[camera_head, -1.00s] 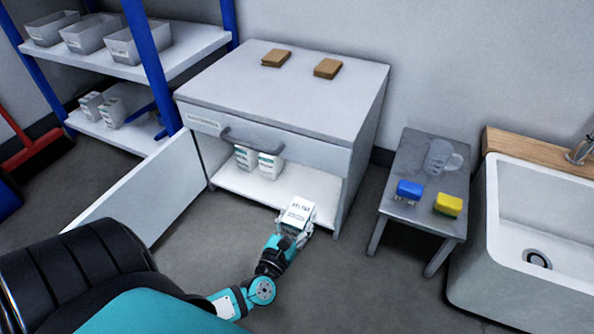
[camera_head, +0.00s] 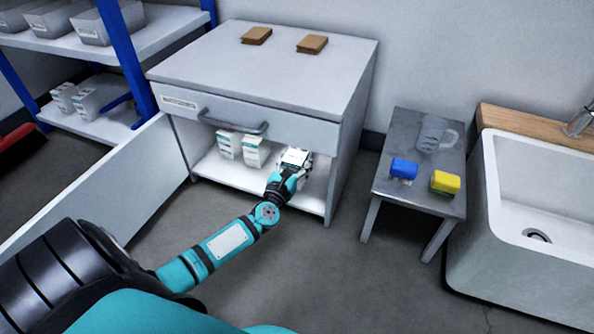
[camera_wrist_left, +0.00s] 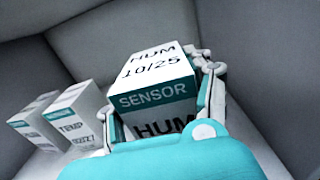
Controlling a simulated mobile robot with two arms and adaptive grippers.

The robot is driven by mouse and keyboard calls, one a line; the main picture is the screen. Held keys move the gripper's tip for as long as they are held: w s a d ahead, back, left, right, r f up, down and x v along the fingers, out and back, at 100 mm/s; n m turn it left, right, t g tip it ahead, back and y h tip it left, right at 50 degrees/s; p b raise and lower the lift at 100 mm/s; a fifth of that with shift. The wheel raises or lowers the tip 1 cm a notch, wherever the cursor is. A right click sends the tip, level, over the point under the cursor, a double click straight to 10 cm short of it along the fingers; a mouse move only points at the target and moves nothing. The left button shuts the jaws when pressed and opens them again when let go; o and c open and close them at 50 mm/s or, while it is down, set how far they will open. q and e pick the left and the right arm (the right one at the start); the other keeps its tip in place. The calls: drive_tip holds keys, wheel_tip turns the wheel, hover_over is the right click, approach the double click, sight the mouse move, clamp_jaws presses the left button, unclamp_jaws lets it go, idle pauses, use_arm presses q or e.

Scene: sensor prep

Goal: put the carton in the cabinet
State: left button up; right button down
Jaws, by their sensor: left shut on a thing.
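My left gripper (camera_head: 291,174) reaches into the open lower part of the grey cabinet (camera_head: 262,70). It is shut on a white and teal carton (camera_head: 295,156). In the left wrist view the carton (camera_wrist_left: 158,80) is between the fingers and reads "HUM 10/25" and "SENSOR". The carton is inside the opening, right of two other white cartons (camera_head: 243,148) on the cabinet floor; whether it touches the floor I cannot tell. The cabinet door (camera_head: 100,190) is swung open to the left. My right gripper is not in view.
The two standing cartons also show at left in the left wrist view (camera_wrist_left: 62,122). A small grey table (camera_head: 424,165) holds a jug, a blue sponge and a yellow sponge. A white sink (camera_head: 520,210) is at right, and a blue-posted shelf (camera_head: 100,55) is at left.

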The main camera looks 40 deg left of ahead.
use_arm(q)
drive_tip(key=shift+w+a+f+b, duration=0.1)
drive_tip(key=shift+f+b, duration=1.75)
drive_tip(key=shift+f, duration=0.1)
drive_tip(key=o, duration=1.4)
drive_tip(key=shift+c, duration=0.2)
drive_tip(key=shift+r, duration=0.1)
drive_tip(key=shift+r+p, duration=0.15)
drive_tip(key=shift+p, duration=0.25)
drive_tip(key=p+v, duration=0.3)
drive_tip(key=v, duration=0.9)
drive_tip(key=shift+p, duration=0.4)
